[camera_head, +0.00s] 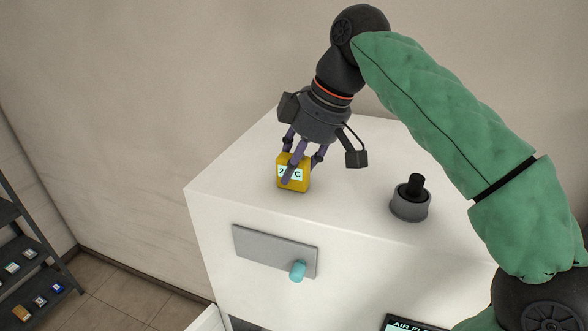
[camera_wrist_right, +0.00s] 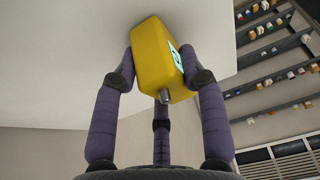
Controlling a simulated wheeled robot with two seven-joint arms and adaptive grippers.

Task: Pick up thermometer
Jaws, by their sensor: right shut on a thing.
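The thermometer (camera_head: 303,183) is a small yellow box with a pale display on its front, in the head view on top of the white cabinet (camera_head: 225,190) near its front left. My right gripper (camera_head: 299,168) comes down on it from above, with its purple fingers shut around it. One finger covers part of the display. In the right wrist view the thermometer (camera_wrist_right: 150,58) sits between the fingers of the right gripper (camera_wrist_right: 160,80), with a small grey stub at its near end. I cannot tell whether it still touches the cabinet top. My left gripper is not in view.
A grey round base with a black knob (camera_head: 411,197) stands on the cabinet top to the right. A grey plate with a teal handle (camera_head: 297,270) is on the cabinet front. A dark screen (camera_head: 410,324) shows at the bottom. Shelves (camera_head: 30,262) with small items stand at left.

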